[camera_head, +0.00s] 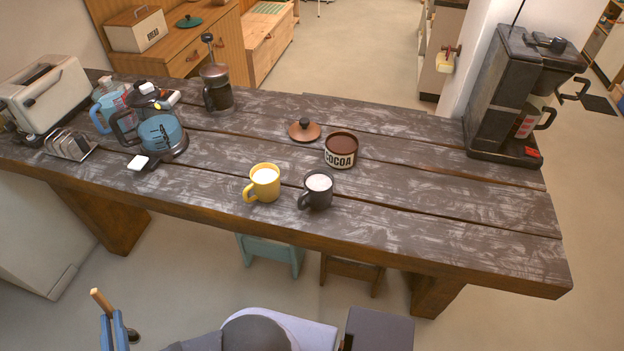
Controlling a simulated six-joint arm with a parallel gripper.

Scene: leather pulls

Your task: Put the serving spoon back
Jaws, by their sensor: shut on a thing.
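My gripper (113,331) shows at the bottom left edge, with blue fingers, low in front of the table (420,225) and apart from it. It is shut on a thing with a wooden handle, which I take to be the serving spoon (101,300). The handle end sticks up beyond the fingers, leaning left. The rest of the spoon is hidden or cut off by the frame. A dark rounded bit shows just right of the fingers; I cannot tell what it is part of.
A yellow mug (263,183), a dark mug (317,190), an open cocoa tin (341,150) and a round lid (304,131) stand mid-table. Kettles, a French press (216,88), toast rack (69,144) and toaster (45,93) crowd the left. A coffee machine (515,95) stands right.

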